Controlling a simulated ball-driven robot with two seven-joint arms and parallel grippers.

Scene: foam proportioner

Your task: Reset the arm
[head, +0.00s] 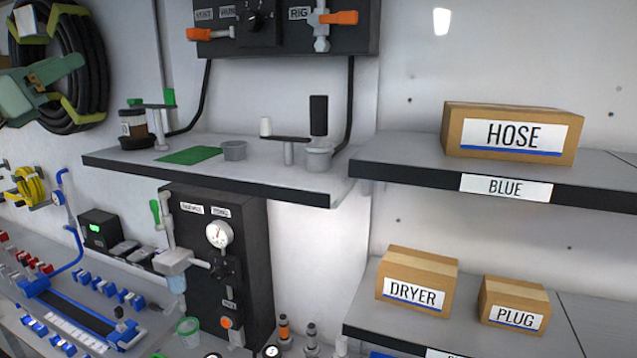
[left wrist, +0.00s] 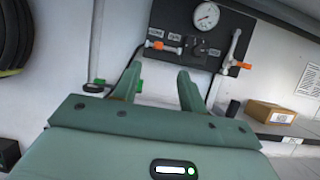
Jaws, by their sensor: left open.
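My left gripper (head: 62,76) is at the upper left of the head view, in front of a coiled black hose (head: 95,70). In the left wrist view its two green fingers (left wrist: 158,82) stand apart with nothing between them. They point toward the wall and the black gauge panel (left wrist: 200,45), with clear space before it. The gripper touches nothing that I can make out; how far it is from the hose coil is hard to tell. My right gripper is in neither view.
A grey shelf (head: 270,181) carries cups and a green mat (head: 188,156). A black dispenser panel (head: 245,255) stands below it. Boxes marked HOSE (head: 460,125), DRYER (head: 395,262) and PLUG (head: 488,292) sit on shelves at the right. A blue rack (head: 75,312) lies at lower left.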

